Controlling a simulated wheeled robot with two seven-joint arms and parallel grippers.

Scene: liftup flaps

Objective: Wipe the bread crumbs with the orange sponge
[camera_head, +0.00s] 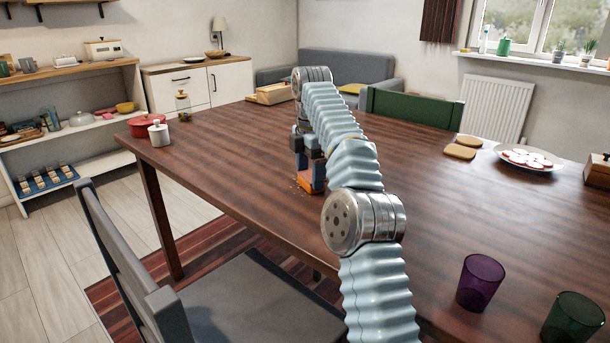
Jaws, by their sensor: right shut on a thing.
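My right gripper (308,160) reaches over the wooden table (240,150), with its arm covering part of it. It is shut on the orange sponge (309,184), which is low at the tabletop near the table's front edge. I cannot tell whether the sponge touches the wood. A few small bread crumbs (297,182) show just left of the sponge; others may be hidden behind the arm and gripper. My left gripper is not in view.
A purple glass (480,282) and a green glass (572,319) stand at the front right. A plate (528,159) and bread slices (460,151) lie farther back. A grey chair (135,270) stands at the front left. The table's left part is mostly clear.

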